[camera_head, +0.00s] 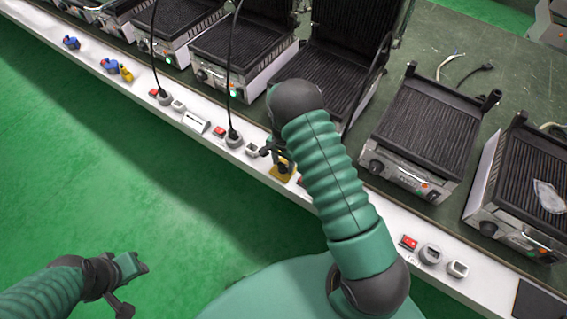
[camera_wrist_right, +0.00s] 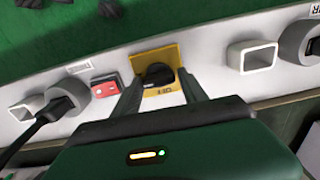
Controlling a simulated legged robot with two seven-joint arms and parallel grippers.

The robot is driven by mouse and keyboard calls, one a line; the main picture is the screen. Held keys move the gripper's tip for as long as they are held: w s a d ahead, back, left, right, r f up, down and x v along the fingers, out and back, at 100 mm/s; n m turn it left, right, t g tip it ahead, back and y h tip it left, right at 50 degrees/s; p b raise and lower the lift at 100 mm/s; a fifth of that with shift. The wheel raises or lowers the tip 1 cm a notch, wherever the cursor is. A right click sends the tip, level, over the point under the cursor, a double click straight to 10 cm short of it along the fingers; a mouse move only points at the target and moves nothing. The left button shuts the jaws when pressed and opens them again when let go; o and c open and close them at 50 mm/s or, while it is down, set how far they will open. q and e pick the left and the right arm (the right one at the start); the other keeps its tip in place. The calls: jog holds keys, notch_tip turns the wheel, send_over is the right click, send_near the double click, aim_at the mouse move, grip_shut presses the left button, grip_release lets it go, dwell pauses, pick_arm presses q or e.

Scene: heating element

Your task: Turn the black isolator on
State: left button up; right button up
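The black isolator is a black rotary knob (camera_wrist_right: 158,75) on a yellow plate (camera_wrist_right: 170,52) on the white panel. In the right wrist view, small dark lettering is on the plate below the knob, too small to read surely. In the head view the yellow plate (camera_head: 283,173) shows in part, under my right gripper (camera_head: 277,155). In the right wrist view the two fingers of this gripper (camera_wrist_right: 162,86) are apart, one on each side of the knob, with small gaps visible. My left gripper (camera_head: 128,282) is low at the left over the green floor, away from the panel.
A red switch (camera_wrist_right: 106,85) and a grey socket with a black plug (camera_wrist_right: 72,92) sit left of the plate. Grey sockets (camera_wrist_right: 252,57) are to the right. Several contact grills (camera_head: 425,135) stand on the table behind the panel. The floor in front (camera_head: 110,180) is clear.

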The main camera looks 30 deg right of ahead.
aim_at(283, 164)
jog(key=shift+o, duration=1.3)
jog(key=shift+r, duration=0.1)
notch_tip(283, 164, up, 16)
jog(key=p, duration=0.2)
jog(key=shift+r, duration=0.25)
